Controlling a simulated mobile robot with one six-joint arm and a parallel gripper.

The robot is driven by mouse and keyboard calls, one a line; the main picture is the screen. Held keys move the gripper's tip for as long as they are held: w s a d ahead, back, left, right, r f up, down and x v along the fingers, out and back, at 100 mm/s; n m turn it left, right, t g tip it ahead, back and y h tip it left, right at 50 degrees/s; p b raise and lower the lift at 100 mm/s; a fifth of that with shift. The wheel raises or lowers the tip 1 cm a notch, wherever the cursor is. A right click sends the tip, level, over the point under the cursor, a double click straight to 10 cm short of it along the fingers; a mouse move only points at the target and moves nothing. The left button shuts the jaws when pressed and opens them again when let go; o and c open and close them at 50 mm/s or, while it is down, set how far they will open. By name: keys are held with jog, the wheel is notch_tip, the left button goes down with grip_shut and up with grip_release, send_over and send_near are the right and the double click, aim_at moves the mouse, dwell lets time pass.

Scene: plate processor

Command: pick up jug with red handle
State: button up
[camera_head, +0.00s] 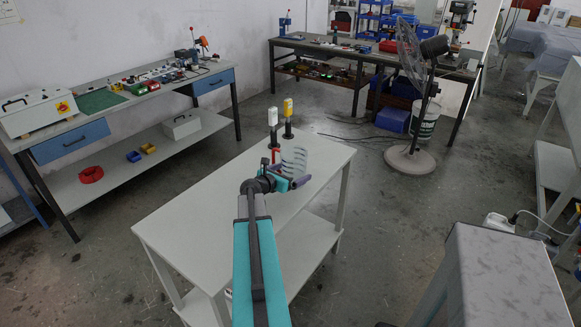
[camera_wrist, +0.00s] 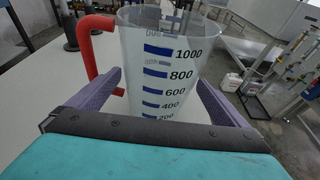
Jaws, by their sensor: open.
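The clear jug (camera_wrist: 160,75) with blue volume marks stands upright in the wrist view, between the two fingers of my gripper (camera_wrist: 158,98). Its red handle (camera_wrist: 92,50) sticks out to the left, just above the left finger. My gripper is open, with a purple finger on each side of the jug; I cannot tell whether either touches it. The jug's lower part is hidden behind the gripper body. In the head view the jug (camera_head: 294,161) stands near the far end of the white table (camera_head: 190,235), with my gripper at it.
A white-topped bottle (camera_head: 273,118) and a yellow-topped bottle (camera_head: 288,108) stand just behind the jug on dark bases. The near part of the table is bare. A fan (camera_head: 412,60) stands on the floor beyond, and a workbench (camera_head: 75,130) runs along the left wall.

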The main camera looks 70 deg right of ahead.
jog(key=shift+x, duration=0.8)
jog(key=shift+c, duration=0.3)
jog(key=c, duration=1.1)
